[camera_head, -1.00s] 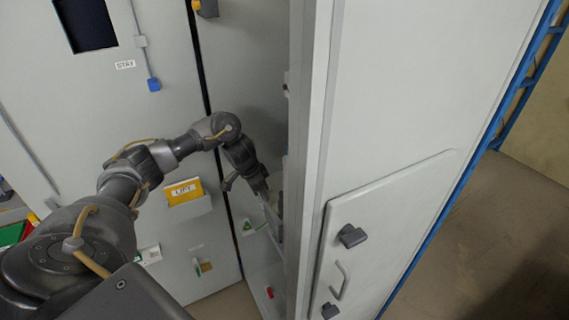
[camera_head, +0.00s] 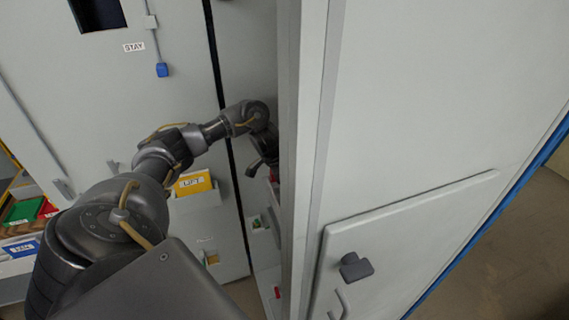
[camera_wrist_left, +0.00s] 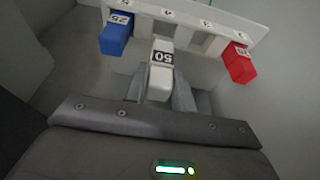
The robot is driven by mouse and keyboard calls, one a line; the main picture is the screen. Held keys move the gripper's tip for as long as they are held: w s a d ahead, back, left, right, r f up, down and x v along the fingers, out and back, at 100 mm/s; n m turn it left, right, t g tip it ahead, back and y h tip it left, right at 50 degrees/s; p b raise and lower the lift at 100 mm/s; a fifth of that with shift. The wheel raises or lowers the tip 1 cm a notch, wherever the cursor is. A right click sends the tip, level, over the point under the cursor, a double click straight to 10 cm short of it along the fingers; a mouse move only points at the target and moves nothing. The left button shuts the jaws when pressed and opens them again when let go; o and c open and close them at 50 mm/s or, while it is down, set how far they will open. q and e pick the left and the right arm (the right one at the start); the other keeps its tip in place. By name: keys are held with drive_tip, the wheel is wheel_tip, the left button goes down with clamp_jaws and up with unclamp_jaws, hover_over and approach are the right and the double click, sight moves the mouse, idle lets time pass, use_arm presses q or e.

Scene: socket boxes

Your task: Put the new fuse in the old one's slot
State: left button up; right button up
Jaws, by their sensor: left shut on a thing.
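In the left wrist view, my left gripper (camera_wrist_left: 160,92) is shut on a white fuse (camera_wrist_left: 161,62) marked 50. The fuse's far end is close to a pale fuse rail (camera_wrist_left: 230,17) with numbered positions. I cannot tell whether that end is inside a slot. A blue fuse (camera_wrist_left: 117,34) marked 25 sits in the rail to the left, and a red fuse (camera_wrist_left: 239,63) sits to the right. A gap without a fuse shows between the white and red fuses. In the head view, the left gripper's tips are hidden behind the cabinet edge. My right gripper is not in view.
A tall grey cabinet edge (camera_head: 310,130) stands just right of my left arm. A yellow-fronted holder (camera_head: 195,190) hangs on the grey panel to the left. Red and green items (camera_head: 25,210) lie on shelving at far left. Bare floor shows at lower right.

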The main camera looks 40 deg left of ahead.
use_arm(q)
drive_tip(key=shift+f+b, duration=0.35)
drive_tip(key=shift+f, duration=0.2)
drive_tip(key=shift+s+r, duration=0.1)
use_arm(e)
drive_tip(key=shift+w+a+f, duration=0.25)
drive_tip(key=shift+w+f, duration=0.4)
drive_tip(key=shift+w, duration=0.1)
use_arm(q)
drive_tip(key=shift+p, duration=0.3)
drive_tip(key=shift+s, duration=0.2)
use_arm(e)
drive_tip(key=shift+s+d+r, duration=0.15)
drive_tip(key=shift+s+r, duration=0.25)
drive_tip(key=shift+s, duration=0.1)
